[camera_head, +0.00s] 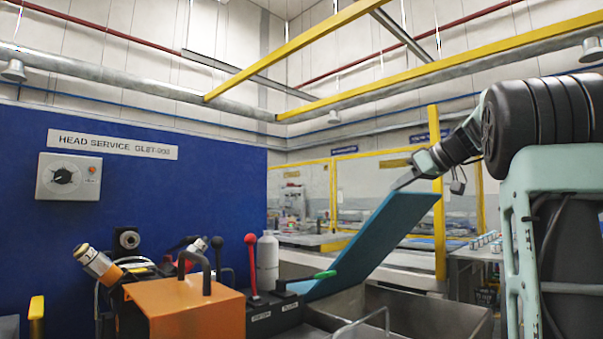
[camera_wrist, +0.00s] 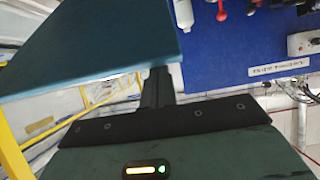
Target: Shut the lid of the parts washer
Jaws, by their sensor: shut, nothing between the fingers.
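The parts washer's blue lid (camera_head: 372,242) stands open in the head view, tilted up to the right above the grey metal basin (camera_head: 415,312). The same lid fills the upper left of the wrist view (camera_wrist: 85,45). My gripper (camera_head: 402,184) is shut and empty, at the upper end of the lid on its upper left side. In the wrist view my gripper (camera_wrist: 158,72) is close beside the lid's edge. I cannot tell whether its tips touch the lid.
An orange box (camera_head: 185,308) with a black handle, a red-knobbed lever (camera_head: 252,265) and a white bottle (camera_head: 267,262) stand left of the basin. A blue wall panel (camera_head: 215,190) is behind them. A yellow post (camera_head: 438,205) rises behind the lid's upper end.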

